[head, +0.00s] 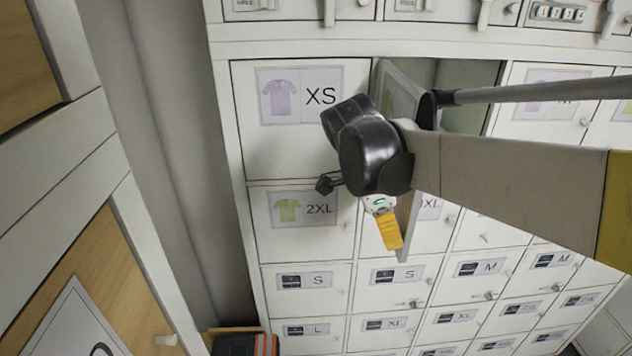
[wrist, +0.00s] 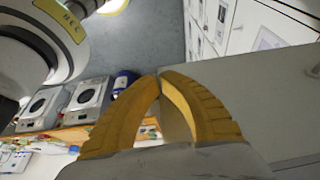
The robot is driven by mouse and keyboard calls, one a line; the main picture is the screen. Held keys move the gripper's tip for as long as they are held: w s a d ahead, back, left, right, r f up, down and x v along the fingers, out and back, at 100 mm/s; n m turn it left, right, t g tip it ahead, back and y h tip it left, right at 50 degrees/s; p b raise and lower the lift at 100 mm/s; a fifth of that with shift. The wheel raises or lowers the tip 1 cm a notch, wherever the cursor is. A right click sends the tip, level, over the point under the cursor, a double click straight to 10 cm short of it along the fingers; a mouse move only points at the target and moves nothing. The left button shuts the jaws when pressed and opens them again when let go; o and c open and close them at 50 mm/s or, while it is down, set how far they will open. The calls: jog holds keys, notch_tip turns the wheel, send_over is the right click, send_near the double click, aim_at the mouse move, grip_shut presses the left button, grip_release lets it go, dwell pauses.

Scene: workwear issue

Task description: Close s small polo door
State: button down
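The open door (head: 398,92) in the top row between XS and M swings out from its left side and shows nearly edge-on. Its compartment (head: 466,84) is partly exposed behind my arm. A polo label is partly visible on it, but its size text is hidden, so I cannot confirm it is S. My gripper (head: 391,236), with yellow fingers, is at the left of the door's lower part. In the wrist view its fingertips (wrist: 160,75) meet and hold nothing visible. A broad grey panel (wrist: 235,105), apparently the door, is close on the right; contact is unclear.
The XS door (head: 305,135) and 2XL door (head: 300,240) are shut at the left. More shut lockers fill the wall below. A wooden cabinet (head: 95,270) stands at the far left. Orange-edged items (head: 265,343) lie on the floor.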

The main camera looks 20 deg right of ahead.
aim_at(405, 230)
jog(key=shift+s+d+n, duration=0.25)
jog(key=shift+d, duration=0.5)
jog(key=shift+s+d+n, duration=0.25)
jog(key=shift+d, duration=0.45)
jog(key=w+d+n+t+b, duration=0.25)
jog(key=d+n, duration=0.55)
jog(key=d, duration=1.5)
jog(key=w+d+n+t+y, duration=0.2)
jog(key=w+d+n, duration=0.6)
jog(key=w+d, duration=0.6)
jog(key=shift+d+t+y, duration=0.3)
jog(key=shift+d+t, duration=0.05)
jog(key=shift+d, duration=0.1)
jog(key=shift+a, duration=0.1)
